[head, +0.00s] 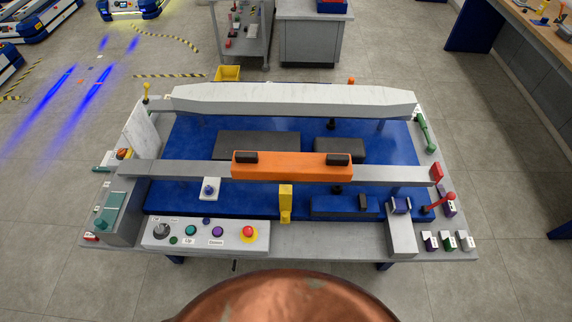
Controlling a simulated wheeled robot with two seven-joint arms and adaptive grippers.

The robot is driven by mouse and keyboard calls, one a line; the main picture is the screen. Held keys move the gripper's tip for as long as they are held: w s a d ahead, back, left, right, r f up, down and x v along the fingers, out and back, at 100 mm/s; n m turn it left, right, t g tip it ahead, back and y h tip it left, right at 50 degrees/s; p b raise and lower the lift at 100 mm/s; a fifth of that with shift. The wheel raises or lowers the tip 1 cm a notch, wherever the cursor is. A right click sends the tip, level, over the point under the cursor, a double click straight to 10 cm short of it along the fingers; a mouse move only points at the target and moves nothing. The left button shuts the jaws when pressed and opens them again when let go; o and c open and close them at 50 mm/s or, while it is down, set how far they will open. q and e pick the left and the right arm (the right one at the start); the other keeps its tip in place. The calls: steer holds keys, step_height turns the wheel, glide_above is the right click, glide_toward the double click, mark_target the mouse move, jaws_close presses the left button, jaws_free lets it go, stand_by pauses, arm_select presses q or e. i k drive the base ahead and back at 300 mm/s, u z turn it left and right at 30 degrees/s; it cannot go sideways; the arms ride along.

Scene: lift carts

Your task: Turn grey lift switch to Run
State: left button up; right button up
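A light grey control panel (205,246) lies along the front left edge of the lift cart. A dark grey rotary switch (161,231) sits at the panel's left end. Small labels stand by it, too small to read, so I cannot tell which position its handle points to. To its right are a teal button (190,230) labelled Up, a purple button (217,231) labelled Down, and a red mushroom button (249,232) on a yellow base. Neither of my grippers is in view.
The cart has a blue deck (190,140), a grey crossbar with an orange block (292,172) and a pale beam (290,99). A grey box (115,215) stands left of the panel. A red lever (440,202) is at the right. Open floor lies on both sides.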

mark_target(160, 230)
steer(key=u, duration=1.6)
steer(key=k, duration=1.3)
steer(key=u, duration=0.7)
steer(key=i, duration=0.55)
steer(key=u, duration=0.7)
steer(key=i, duration=0.65)
steer(key=z, duration=0.65)
steer(key=i, duration=0.6)
steer(key=z, duration=0.65)
